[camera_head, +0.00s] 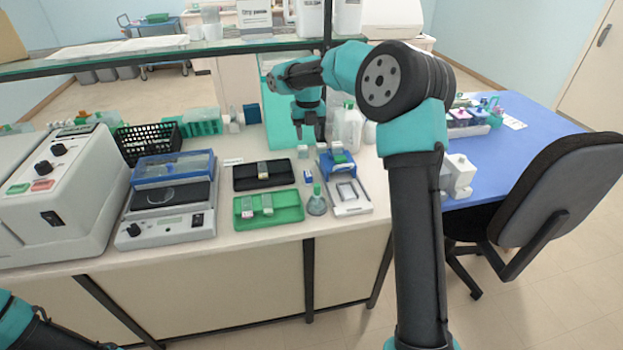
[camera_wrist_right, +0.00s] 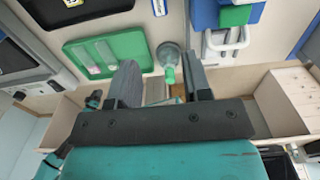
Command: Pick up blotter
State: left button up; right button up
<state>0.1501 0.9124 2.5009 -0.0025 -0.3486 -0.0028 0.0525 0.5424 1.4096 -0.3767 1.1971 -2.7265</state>
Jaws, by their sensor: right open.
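A blue block with a green top (camera_head: 338,158), which may be the blotter, stands at the back of a white frame-like holder on the bench. It also shows at the top right of the right wrist view (camera_wrist_right: 236,16). My right gripper (camera_head: 310,128) points down in the head view, behind and above the block. Its two fingers are apart with nothing between them, and in the wrist view (camera_wrist_right: 160,85) they frame bench top and part of the flask. Whether it touches anything is not clear. My left gripper is not in view; only left arm links show at the lower left.
A small flask with a green nozzle (camera_head: 316,203) stands left of the white holder (camera_head: 352,203). A green tray (camera_head: 285,214) and a black tray (camera_head: 245,183) holding slides lie further left. A glass shelf (camera_head: 150,56) spans the back.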

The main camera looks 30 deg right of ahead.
aim_at(308, 174)
notch_tip(308, 174, down, 12)
jog(key=shift+f, duration=0.1)
dwell(0.7)
jog(key=shift+w+f, duration=0.15)
jog(key=shift+f, duration=2.5)
jog(key=c, duration=0.7)
